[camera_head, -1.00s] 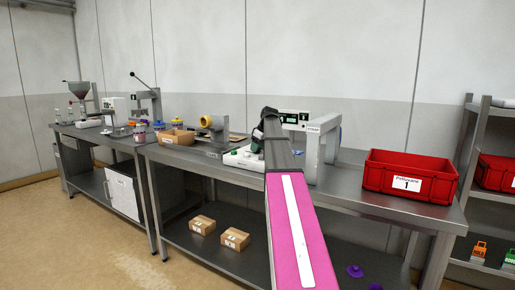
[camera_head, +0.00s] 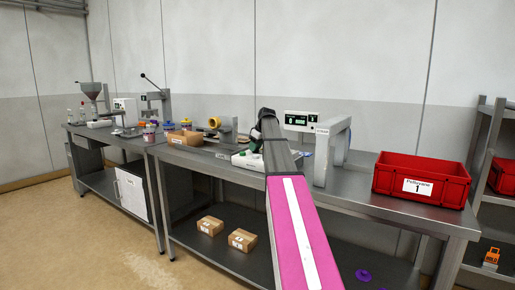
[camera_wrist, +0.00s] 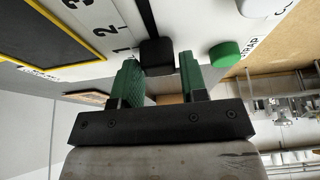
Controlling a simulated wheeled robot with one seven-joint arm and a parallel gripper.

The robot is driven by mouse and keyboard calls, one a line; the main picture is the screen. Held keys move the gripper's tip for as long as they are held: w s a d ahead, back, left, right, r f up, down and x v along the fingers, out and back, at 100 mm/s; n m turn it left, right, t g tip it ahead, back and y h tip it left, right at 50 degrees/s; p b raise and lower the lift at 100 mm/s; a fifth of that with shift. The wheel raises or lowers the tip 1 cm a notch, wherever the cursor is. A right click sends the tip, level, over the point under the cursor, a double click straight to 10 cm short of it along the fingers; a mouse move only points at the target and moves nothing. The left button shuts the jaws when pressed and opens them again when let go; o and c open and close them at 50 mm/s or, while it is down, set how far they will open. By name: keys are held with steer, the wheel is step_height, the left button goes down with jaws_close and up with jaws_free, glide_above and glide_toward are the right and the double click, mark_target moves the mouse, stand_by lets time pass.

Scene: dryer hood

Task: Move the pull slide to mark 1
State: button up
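In the wrist view a black slide knob (camera_wrist: 157,56) sits at the near end of a dark slot (camera_wrist: 144,18) in a white panel (camera_wrist: 190,22). Printed marks 1, 2 and 3 stand left of the slot. Clear contact does not show. In the head view my arm largely hides the gripper (camera_head: 256,143), and the knob is not visible there.
A round green button (camera_wrist: 225,54) lies right of the knob, and a yellow-edged dark field (camera_wrist: 45,32) lies left. In the head view a device with a display (camera_head: 300,121) stands behind my arm on the bench. A red crate (camera_head: 422,181) stands at the right.

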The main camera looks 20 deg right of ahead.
steer(key=shift+o, duration=1)
steer(key=v, duration=1)
steer(key=shift+r, duration=0.35)
steer(key=shift+s, duration=0.1)
